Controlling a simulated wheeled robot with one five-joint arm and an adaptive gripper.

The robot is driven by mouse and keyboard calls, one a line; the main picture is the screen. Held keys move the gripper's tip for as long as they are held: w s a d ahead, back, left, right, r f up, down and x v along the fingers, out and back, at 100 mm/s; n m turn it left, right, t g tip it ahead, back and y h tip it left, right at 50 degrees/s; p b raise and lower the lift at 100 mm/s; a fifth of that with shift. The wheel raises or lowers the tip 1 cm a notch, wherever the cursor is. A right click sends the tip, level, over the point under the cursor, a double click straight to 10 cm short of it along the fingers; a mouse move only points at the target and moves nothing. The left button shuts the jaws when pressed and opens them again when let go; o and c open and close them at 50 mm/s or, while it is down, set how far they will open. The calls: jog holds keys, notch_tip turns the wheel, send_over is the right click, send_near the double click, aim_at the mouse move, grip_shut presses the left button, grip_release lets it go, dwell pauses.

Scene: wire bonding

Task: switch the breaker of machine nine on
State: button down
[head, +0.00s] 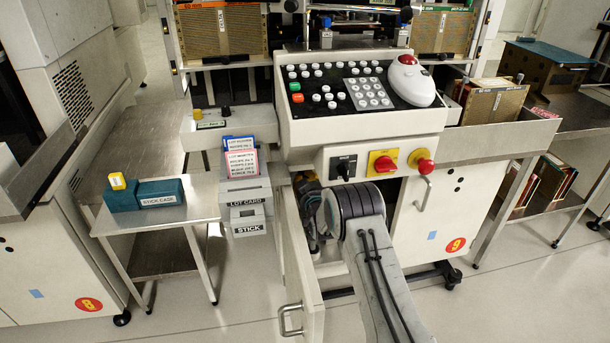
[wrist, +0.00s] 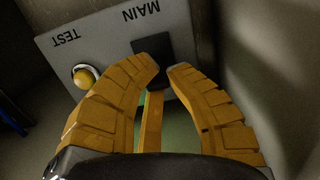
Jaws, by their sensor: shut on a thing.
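Machine nine (head: 405,222) stands in the middle of the head view, with a red round 9 label on its lower front. Its narrow front door (head: 304,262) hangs open, and my arm reaches into the opening. In the wrist view a grey breaker panel (wrist: 98,52) shows upside-down MAIN and TEST labels. The black MAIN breaker (wrist: 152,46) is at the tips of my gripper (wrist: 165,72), whose two orange fingers are closed around its near part. The fingers partly hide it, and I cannot tell its switch position. My gripper is not clearly visible in the head view.
A yellow knob (wrist: 84,77) sits by the TEST label. Left of the machine, a small steel table (head: 150,214) holds a teal stick case (head: 162,193). A lot card holder (head: 245,190) hangs near the door. Open floor lies at front left.

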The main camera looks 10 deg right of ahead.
jog(key=shift+d, duration=0.3)
jog(key=c, duration=1.5)
grip_release()
jog(key=shift+d, duration=0.1)
jog(key=o, duration=0.4)
jog(key=shift+a, duration=0.2)
jog(key=shift+s, duration=0.15)
jog(key=s+r, duration=0.1)
jog(key=s, duration=1)
jog(key=shift+s+r, duration=0.15)
jog(key=shift+s, duration=0.15)
